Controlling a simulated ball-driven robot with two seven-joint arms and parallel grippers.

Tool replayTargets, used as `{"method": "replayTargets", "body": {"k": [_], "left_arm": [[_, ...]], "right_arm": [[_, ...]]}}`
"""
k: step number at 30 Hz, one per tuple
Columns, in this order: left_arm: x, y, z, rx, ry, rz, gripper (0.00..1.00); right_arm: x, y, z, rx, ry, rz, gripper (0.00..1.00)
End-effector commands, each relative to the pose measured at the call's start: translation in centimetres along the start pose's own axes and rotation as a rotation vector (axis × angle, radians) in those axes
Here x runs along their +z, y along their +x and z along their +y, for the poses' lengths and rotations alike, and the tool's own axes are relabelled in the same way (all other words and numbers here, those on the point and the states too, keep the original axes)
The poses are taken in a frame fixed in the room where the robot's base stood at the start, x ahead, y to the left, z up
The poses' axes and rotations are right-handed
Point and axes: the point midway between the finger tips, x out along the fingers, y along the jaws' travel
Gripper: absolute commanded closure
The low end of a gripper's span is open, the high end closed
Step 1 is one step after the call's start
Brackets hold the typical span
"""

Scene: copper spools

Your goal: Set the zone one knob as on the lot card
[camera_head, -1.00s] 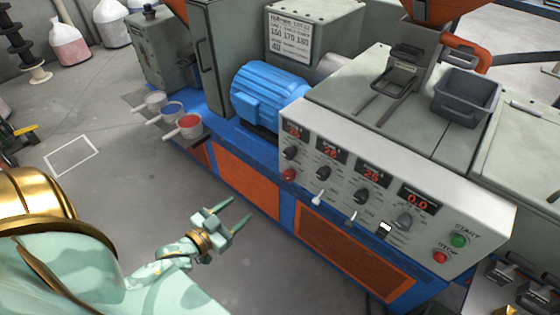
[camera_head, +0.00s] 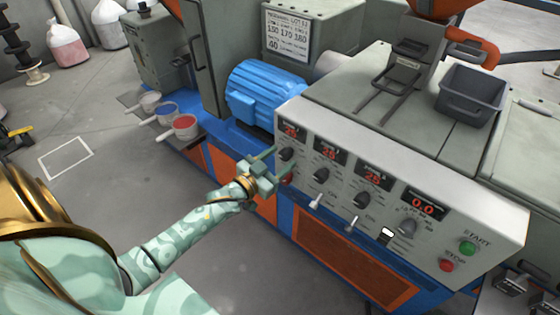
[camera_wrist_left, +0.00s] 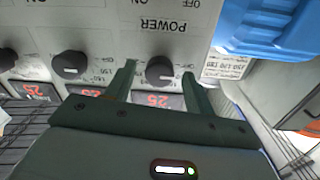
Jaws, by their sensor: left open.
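The zone one knob (camera_head: 287,154) is a dark round knob at the left end of the control panel, under a red display (camera_head: 291,132) that reads about 25. My left gripper (camera_head: 272,165) is open at that knob. In the left wrist view the picture is upside down and the knob (camera_wrist_left: 160,69) sits between the two open fingers (camera_wrist_left: 160,78), with no clear contact. The lot card (camera_head: 288,32) on the grey cabinet reads 150 170 180, with 40 below. My right gripper is out of view.
More knobs (camera_head: 321,175) (camera_head: 361,199) stand to the right, under displays near 25. A larger knob (camera_head: 408,227) is under a 0.0 display. A blue motor (camera_head: 262,90) stands behind the panel's left end.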

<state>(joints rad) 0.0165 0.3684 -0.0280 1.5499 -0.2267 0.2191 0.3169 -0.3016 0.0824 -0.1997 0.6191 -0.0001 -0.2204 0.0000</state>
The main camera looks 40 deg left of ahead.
Motion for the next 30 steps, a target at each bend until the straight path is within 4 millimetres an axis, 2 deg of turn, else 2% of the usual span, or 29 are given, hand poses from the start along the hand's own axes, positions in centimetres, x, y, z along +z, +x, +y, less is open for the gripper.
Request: {"method": "replayTargets", "body": {"k": [9,14,23,30], "left_arm": [[-0.04,0.31,0.00,0.000,0.000,0.000,0.46],[-0.03,0.30,0.01,0.000,0.000,0.000,0.91],[-0.10,0.29,0.02,0.000,0.024,0.000,0.91],[-0.24,0.30,-0.01,0.001,0.143,-0.004,0.91]], "right_arm": [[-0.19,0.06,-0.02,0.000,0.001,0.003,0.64],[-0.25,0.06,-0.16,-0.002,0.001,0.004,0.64],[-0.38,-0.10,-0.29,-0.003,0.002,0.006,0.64],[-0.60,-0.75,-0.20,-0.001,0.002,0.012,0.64]]}}
